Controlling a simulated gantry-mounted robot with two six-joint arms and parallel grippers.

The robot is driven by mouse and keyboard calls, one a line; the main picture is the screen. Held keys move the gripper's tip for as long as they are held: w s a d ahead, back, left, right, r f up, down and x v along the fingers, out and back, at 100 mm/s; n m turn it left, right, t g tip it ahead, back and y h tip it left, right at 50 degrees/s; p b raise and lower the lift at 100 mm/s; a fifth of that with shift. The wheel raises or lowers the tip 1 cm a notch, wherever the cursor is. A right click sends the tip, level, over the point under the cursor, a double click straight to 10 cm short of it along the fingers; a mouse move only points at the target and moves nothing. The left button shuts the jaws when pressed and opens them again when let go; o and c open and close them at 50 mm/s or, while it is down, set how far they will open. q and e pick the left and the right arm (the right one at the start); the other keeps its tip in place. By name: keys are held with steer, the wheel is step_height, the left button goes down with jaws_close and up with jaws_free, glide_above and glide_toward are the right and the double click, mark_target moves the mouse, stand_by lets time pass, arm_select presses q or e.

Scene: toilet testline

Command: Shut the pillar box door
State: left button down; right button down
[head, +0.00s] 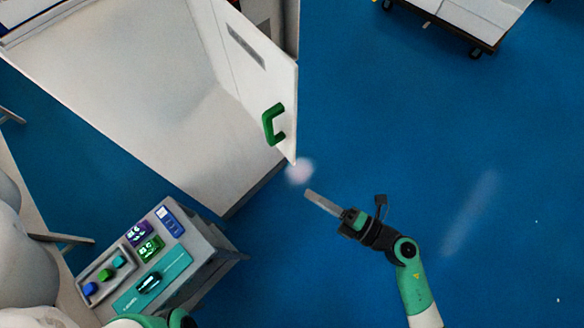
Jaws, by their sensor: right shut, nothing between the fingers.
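The pillar box door (257,62) is a white panel at the upper middle of the head view. It stands open, swung out from the large white box (130,75) on its left. A green handle (273,125) sits on the door near its lower free corner. My right gripper (308,194) is shut and empty, below and to the right of the door's lower corner, apart from it. A small part of my left arm shows at the bottom edge; its gripper is not in view.
A grey control stand (205,257) with buttons and small displays stands at the lower left. A wheeled cart (470,18) is at the top right. The blue floor (430,120) right of the door is clear.

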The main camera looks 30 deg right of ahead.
steer(key=x, duration=1)
steer(key=d, duration=0.4)
steer(key=shift+w+d+r+b, duration=0.1)
steer(key=shift+w+b, duration=0.2)
steer(key=shift+b, duration=0.1)
steer(key=shift+d, duration=0.1)
